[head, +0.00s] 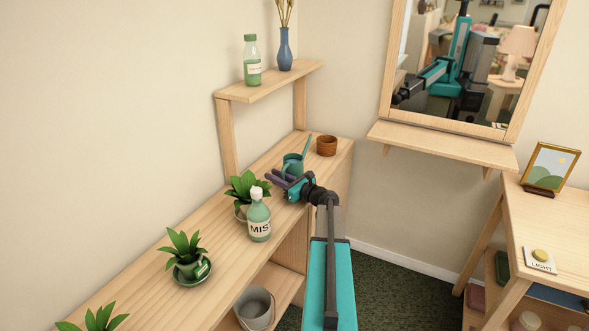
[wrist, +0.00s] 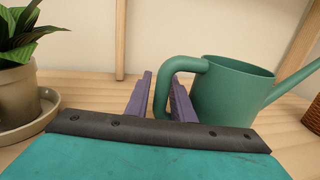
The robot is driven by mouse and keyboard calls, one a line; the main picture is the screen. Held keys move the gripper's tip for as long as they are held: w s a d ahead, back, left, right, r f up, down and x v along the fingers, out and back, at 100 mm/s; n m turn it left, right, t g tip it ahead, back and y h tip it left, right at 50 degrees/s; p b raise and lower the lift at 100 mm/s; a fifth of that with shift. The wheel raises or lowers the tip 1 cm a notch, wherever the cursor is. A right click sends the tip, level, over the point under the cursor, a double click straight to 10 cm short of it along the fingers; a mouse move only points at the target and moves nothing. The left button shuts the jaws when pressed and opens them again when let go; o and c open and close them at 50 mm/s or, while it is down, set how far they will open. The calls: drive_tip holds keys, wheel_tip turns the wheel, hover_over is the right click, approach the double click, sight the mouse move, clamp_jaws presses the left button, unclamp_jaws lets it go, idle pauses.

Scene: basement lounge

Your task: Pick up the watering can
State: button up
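The watering can (head: 293,164) is green and stands upright on the wooden counter. In the wrist view the can (wrist: 232,92) is right of centre, its spout pointing right and its looped handle facing left. My gripper (head: 275,176) reaches in low at the can's near side. In the wrist view, the two purple fingers of my gripper (wrist: 160,85) stand either side of the handle's upright part, the right finger inside the loop. The fingers look apart, with a narrow gap beside the handle. The fingers' lower ends are hidden by the gripper body.
A potted plant (wrist: 17,85) on a saucer (wrist: 30,120) stands close left of my gripper. A mist bottle (head: 259,218) is nearer on the counter (head: 215,265). A brown pot (head: 327,145) stands behind the can. A raised shelf (head: 270,82) is above.

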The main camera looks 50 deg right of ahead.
clamp_jaws()
idle(1.4)
